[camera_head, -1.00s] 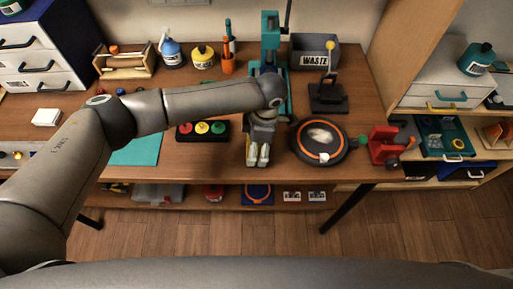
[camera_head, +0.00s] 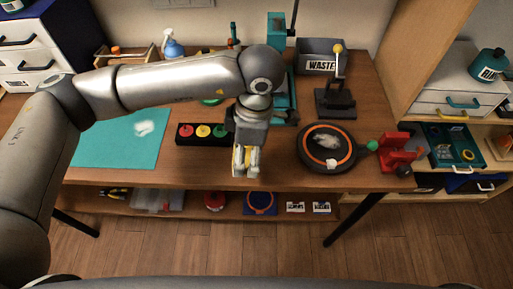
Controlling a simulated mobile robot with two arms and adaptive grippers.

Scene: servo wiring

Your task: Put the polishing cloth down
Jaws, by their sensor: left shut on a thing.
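My left gripper (camera_head: 246,172) hangs fingers down at the front edge of the wooden workbench, just right of the black box with three coloured buttons. It is shut on a small pale yellow thing, taken to be the polishing cloth (camera_head: 246,156), of which only a little shows between the fingers. A teal mat (camera_head: 110,150) lies left on the bench, with a crumpled white patch (camera_head: 144,128) on it. My right gripper is not in view.
The button box (camera_head: 203,132) stands left of the gripper. A round black dish with an orange ring (camera_head: 312,165) is to its right, then a red vise (camera_head: 400,155). A lever press (camera_head: 335,98) and WASTE bin (camera_head: 318,66) stand behind. Bare bench lies between gripper and dish.

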